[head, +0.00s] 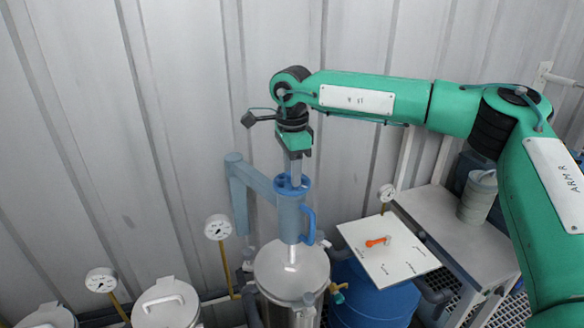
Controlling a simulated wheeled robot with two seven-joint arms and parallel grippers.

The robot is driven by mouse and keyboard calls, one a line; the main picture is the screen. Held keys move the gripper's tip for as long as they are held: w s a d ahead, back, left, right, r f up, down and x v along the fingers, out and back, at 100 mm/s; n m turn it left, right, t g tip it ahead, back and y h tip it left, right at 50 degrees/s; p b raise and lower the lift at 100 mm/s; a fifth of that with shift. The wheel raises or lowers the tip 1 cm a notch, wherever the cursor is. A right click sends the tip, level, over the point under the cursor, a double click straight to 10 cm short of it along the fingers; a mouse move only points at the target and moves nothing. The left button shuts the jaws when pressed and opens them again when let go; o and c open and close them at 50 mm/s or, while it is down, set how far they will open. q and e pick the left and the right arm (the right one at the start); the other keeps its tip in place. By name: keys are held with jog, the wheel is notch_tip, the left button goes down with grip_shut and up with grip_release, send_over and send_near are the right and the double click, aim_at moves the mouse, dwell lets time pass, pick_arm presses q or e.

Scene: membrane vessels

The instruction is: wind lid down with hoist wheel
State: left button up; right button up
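A blue hoist wheel (292,184) sits on top of a blue hoist cylinder (288,218), which has a loop handle on its right side. A blue-grey bracket arm (240,195) holds the cylinder from the left. A silver rod runs from the cylinder down to the metal lid (291,268) of the middle vessel. Whether the lid touches the vessel rim is hard to tell. My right gripper (294,178) points down at the wheel from above, its fingertips at or very near it. Whether the fingers are shut on anything is unclear. My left gripper is out of view.
Other lidded vessels (166,303) and gauges (218,227) stand at left. A white panel with an orange lever (378,241) lies right of the vessel, above a blue drum (375,300). A grey table (435,222) is farther right. A corrugated wall closes the back.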

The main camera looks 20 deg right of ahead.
jog(key=c, duration=0.7)
jog(key=shift+f+m+b, duration=0.2)
jog(key=shift+m+b, duration=0.2)
jog(key=shift+b, duration=0.2)
jog(key=shift+c, duration=0.2)
jog(key=shift+m+b, duration=0.9)
jog(key=shift+b, duration=0.1)
jog(key=shift+r+m+b, duration=0.2)
jog(key=shift+m+b, duration=0.45)
jog(key=shift+m, duration=0.45)
jog(key=o, duration=1)
jog(key=shift+r, duration=0.15)
